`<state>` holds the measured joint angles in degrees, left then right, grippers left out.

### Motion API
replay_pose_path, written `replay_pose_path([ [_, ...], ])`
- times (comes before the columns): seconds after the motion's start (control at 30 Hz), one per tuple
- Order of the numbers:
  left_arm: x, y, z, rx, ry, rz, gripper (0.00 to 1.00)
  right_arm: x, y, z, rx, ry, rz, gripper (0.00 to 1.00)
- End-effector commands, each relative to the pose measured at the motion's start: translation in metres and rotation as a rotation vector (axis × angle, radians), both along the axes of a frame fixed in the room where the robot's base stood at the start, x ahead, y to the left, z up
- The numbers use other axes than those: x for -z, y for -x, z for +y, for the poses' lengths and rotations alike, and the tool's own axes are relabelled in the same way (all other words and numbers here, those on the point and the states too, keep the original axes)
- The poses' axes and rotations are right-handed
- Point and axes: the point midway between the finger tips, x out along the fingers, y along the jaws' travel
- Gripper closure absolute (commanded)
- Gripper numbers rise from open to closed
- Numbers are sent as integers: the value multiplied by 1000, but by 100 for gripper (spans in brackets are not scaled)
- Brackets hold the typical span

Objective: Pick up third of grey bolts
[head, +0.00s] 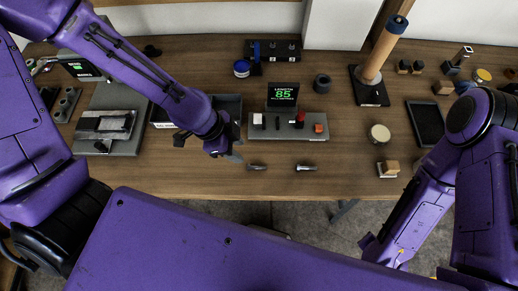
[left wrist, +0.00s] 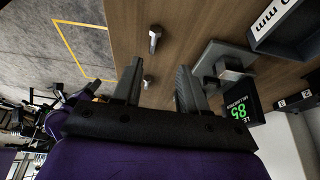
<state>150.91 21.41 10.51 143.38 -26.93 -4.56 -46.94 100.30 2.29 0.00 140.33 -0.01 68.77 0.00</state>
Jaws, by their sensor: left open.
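Two small grey bolts lie on the wooden table near its front edge in the head view: a left bolt (head: 256,167) and a right bolt (head: 306,168). My left gripper (head: 235,155) is just left of the left bolt, above the table. In the left wrist view its two fingers are apart with nothing held (left wrist: 158,80). There, one bolt (left wrist: 155,38) lies beyond the fingers, and another (left wrist: 148,80) shows in the gap between them, on the table below. My right arm is at the right; its gripper does not show.
A dark labelled bin (head: 228,103) is behind my left gripper. A round tin (head: 380,134) and wooden block (head: 391,167) stand right. The front table strip is mostly clear.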

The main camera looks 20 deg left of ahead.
Motion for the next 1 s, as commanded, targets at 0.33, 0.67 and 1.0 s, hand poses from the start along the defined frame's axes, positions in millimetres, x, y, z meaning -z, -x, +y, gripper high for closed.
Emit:
replay_pose_path([
  [0.33,49,-4,-21,8,-2,3,58,6,1,0,1,0,2,57],
  [0.67,91,-7,-44,4,-1,3,58,-1,0,0,0,0,1,57],
  [1.0,92,-8,-45,3,-1,1,94,-1,1,0,0,0,2,57],
])
